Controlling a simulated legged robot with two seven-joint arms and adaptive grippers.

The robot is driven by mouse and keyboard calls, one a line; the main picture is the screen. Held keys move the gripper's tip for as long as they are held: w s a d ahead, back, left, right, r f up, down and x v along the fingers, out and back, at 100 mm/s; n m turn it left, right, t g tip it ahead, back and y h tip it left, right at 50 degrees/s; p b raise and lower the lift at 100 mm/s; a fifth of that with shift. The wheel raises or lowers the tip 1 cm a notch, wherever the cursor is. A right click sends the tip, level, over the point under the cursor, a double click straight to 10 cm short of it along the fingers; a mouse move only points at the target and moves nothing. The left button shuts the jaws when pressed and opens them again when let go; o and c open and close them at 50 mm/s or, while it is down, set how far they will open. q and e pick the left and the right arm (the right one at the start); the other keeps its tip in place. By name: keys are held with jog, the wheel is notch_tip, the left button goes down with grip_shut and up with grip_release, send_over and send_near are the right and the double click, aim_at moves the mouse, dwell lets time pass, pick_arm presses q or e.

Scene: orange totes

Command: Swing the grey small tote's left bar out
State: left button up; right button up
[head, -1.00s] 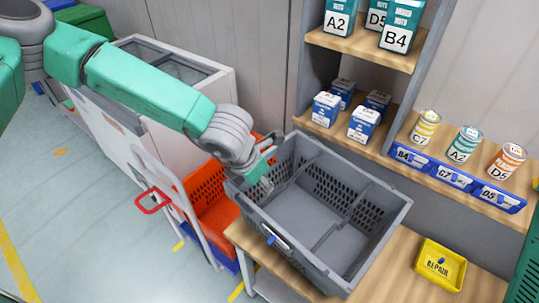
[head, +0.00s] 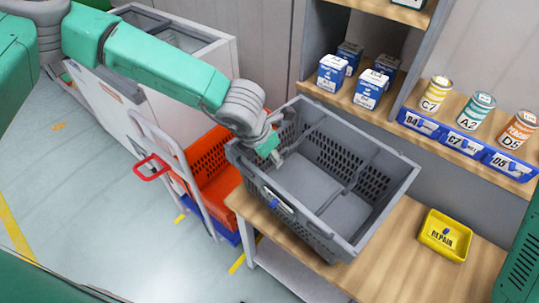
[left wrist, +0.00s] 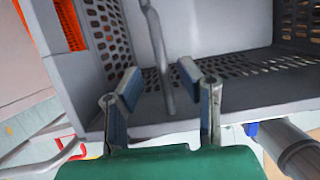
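The grey small tote (head: 348,238) stands open and empty on a wooden table. Two thin grey bars run across it. The left bar (head: 303,132) starts near the far wall and runs toward my left gripper (head: 276,156), which is at the tote's left end, at rim height. In the left wrist view, the gripper (left wrist: 160,78) is open. A grey bar (left wrist: 158,50) passes between its two blue-padded fingers with a gap on both sides. The bar's lower end shows near the tote wall. My right gripper is not in view.
An orange tote (head: 208,158) sits on a cart with a red handle (head: 151,168) left of the table. A yellow REPAIR bin (head: 444,236) lies on the table at right. Shelves with boxes and cans (head: 435,93) stand behind the tote.

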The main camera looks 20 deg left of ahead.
pick_arm(q)
jog(key=shift+w+d, duration=0.1)
jog(key=shift+d, duration=0.1)
jog(key=c, duration=0.6)
jog(key=shift+d, duration=0.15)
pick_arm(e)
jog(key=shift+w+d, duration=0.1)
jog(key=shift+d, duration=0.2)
pick_arm(q)
jog(key=shift+r, duration=0.1)
